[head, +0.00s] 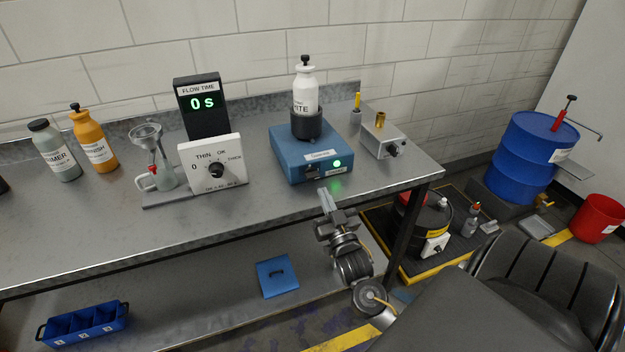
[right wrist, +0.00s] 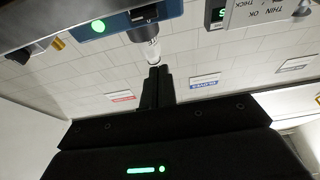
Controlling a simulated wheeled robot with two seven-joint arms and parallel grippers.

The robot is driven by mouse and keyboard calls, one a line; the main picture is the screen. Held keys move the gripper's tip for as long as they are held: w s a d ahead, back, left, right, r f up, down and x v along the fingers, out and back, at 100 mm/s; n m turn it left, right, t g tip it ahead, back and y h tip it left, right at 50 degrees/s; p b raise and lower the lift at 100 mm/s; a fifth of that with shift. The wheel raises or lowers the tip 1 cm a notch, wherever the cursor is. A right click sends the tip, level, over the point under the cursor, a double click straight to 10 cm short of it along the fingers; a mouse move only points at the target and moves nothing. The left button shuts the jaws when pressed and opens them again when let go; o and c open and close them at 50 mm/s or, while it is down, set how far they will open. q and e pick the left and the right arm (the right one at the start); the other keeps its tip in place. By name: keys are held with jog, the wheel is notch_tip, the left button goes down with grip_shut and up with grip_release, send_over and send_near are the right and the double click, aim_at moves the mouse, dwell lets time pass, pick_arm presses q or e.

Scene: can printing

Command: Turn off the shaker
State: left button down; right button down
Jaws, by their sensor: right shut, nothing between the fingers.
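The shaker (head: 295,153) is a blue box on the steel bench in the head view. A round green light (head: 337,164) is lit on its front, and a dark switch (head: 311,171) sits left of it. A white bottle (head: 305,91) with a black cap stands upright in the dark holder on top. My right gripper (head: 326,194) is shut and empty, just in front of and below the shaker's front, apart from it. In the upside-down right wrist view, the shut fingers (right wrist: 157,72) show below the shaker (right wrist: 112,24) with its green light (right wrist: 99,26). My left gripper is not in view.
A dial box (head: 212,166) and a flow time display (head: 202,104) reading 0 s stand left of the shaker. A small grey device (head: 383,141) stands to its right. The bench (head: 110,225) front is clear. A blue drum (head: 533,158) stands at right.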

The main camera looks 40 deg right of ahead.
notch_tip(320, 180, up, 4)
jog(key=p, duration=0.3)
send_over(312, 176)
jog(key=s+a, duration=0.1)
jog(key=shift+s+f, duration=0.1)
jog(key=shift+f, duration=0.05)
jog(key=f, duration=0.3)
jog(key=shift+s+a+f+p, duration=0.15)
jog(key=shift+s+f+p, duration=0.05)
jog(key=shift+f+p, duration=0.15)
jog(key=shift+w+f, duration=0.15)
jog(key=shift+f, duration=0.3)
jog(key=shift+r, duration=0.1)
